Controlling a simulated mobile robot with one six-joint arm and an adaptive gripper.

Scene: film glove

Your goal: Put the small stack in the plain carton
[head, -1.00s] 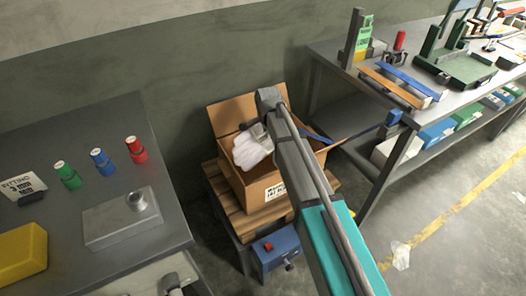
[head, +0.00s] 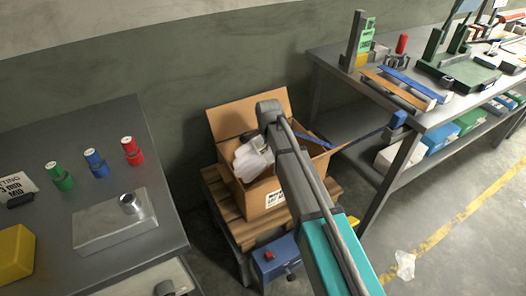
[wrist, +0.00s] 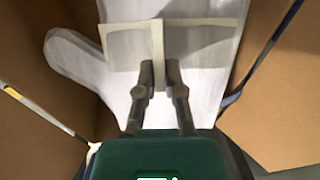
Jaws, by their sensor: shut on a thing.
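The small stack (wrist: 195,80) is white, flat and glove-shaped, with its thumb part pointing left in the wrist view. A pale band (wrist: 210,38) crosses it, with a narrow upright strip at its middle. My gripper (wrist: 160,75) is shut on the stack at this strip. In the head view the stack (head: 250,162) hangs within the mouth of an open brown carton (head: 262,200), which has a printed label on its front. Carton walls (wrist: 285,95) flank the stack in the wrist view. My arm hides part of the carton, and I cannot tell whether the stack touches its bottom.
The carton stands on a wooden pallet (head: 228,213) with raised flaps and a blue strap (head: 345,143). A blue box with a red button (head: 275,256) sits in front. A left table (head: 100,190) holds bottles. A right bench (head: 455,115) holds fixtures.

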